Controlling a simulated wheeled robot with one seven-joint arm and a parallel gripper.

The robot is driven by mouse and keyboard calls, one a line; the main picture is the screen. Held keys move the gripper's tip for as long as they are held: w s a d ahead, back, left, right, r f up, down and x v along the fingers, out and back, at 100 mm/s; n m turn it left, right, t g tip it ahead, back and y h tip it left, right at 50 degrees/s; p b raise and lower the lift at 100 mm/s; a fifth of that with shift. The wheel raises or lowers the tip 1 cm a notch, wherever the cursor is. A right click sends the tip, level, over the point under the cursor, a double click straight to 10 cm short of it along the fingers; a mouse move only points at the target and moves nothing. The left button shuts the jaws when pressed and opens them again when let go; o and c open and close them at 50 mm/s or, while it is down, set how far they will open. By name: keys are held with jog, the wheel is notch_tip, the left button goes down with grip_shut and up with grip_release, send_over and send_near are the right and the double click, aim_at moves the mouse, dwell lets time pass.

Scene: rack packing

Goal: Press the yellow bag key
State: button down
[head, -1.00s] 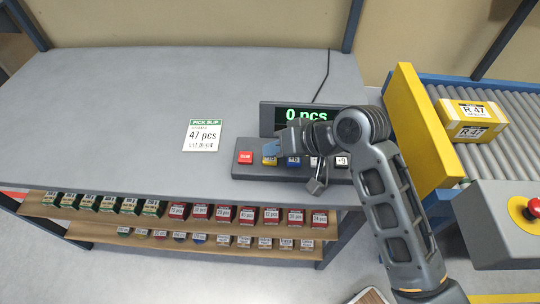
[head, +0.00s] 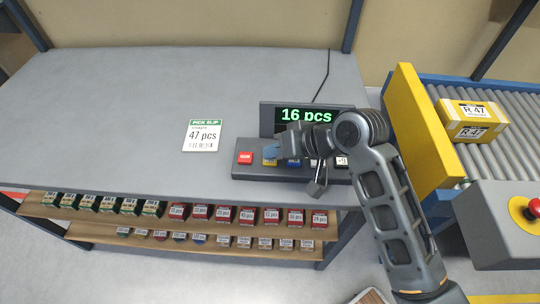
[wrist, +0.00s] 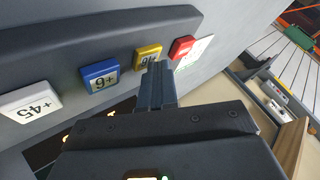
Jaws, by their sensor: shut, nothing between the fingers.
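The yellow bag key (head: 270,161) sits on the dark key panel (head: 237,171), between the red key (head: 246,157) and the blue key (head: 292,163). In the wrist view the yellow key (wrist: 148,53) is partly hidden by my fingertips. My gripper (wrist: 155,72) is shut and empty, its tips at the yellow key's near edge; I cannot tell whether they touch it. In the head view my gripper (head: 273,152) is over the yellow key. The display (head: 303,115) reads "16 pcs". The pick slip (head: 203,135) reads "47 pcs".
A white key (wrist: 32,108) is at the left in the wrist view. A yellow box (head: 468,121) marked R 47 stands on the roller conveyor at the right. A grey box with a red button (head: 530,208) is in front of it. The table's left part is clear.

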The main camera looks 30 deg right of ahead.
aim_at(274, 160)
jog(key=shift+r, duration=0.15)
jog(key=shift+r+p, duration=0.75)
jog(key=shift+p, duration=0.3)
notch_tip(274, 160, up, 5)
jog(key=p, duration=0.5)
dwell(0.4)
